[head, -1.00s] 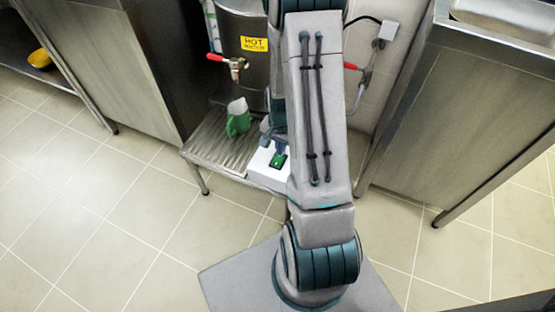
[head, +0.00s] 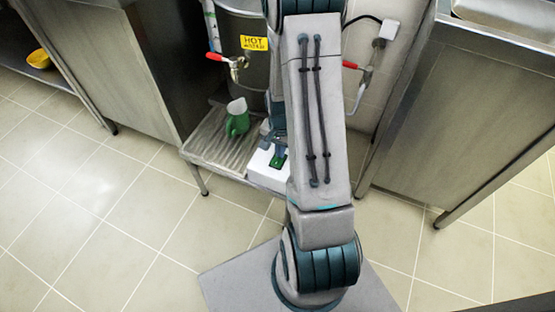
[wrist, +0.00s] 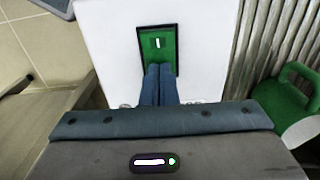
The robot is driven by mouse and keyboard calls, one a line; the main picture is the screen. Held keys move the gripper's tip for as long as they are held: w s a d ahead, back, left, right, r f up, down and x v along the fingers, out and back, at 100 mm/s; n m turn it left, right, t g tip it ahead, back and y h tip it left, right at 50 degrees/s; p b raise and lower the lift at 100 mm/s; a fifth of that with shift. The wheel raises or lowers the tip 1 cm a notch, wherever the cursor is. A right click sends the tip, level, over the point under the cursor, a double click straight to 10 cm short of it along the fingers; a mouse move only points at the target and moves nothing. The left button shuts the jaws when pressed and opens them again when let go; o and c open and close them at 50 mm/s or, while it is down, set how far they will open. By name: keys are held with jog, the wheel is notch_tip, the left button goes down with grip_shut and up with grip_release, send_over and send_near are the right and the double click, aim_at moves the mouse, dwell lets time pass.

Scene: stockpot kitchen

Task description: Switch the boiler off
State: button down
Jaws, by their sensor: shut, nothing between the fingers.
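The boiler (head: 255,72) is a dark metal tank with a yellow HOT WATER label (head: 254,43), partly hidden behind my arm. A white switch box (wrist: 110,45) with a green rocker switch (wrist: 158,44) in a black frame sits on the slatted stand. The rocker has a white line mark at its far end. The box also shows in the head view (head: 262,172), partly hidden by my arm. My gripper (wrist: 159,69) is shut and empty, with its blue fingertips over the near half of the rocker. I cannot tell whether they touch it.
A green and white jug (head: 237,120) stands on the slatted stand (head: 205,150), left of the box. A red-handled tap (head: 228,62) is above it. Steel counters stand on both sides. A wall socket with a plug (head: 389,30) is behind on the right. The tiled floor in front is clear.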

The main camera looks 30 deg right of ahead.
jog(key=shift+r, duration=0.1)
notch_tip(320, 180, up, 7)
jog(key=p, duration=0.5)
dwell(0.6)
jog(key=s+a+r+n+t+p, duration=0.1)
jog(key=a+r+n+p, duration=0.2)
jog(key=r+p, duration=0.75)
jog(key=s+a+r+n+t+p, duration=0.1)
jog(key=s+a+r+n+p, duration=0.2)
jog(key=r, duration=1.5)
jog(key=s+a+r+n+p, duration=0.1)
jog(key=s+a+r+p, duration=0.1)
jog(key=r, duration=0.4)
jog(key=s+a+r+n+p, duration=0.1)
jog(key=s+a+r+p, duration=0.1)
jog(key=r+p, duration=0.3)
jog(key=s+a+r+n+p, duration=0.2)
jog(key=s+r+p, duration=0.2)
jog(key=r, duration=0.5)
jog(key=shift+r+t, duration=0.25)
jog(key=shift+t, duration=0.15)
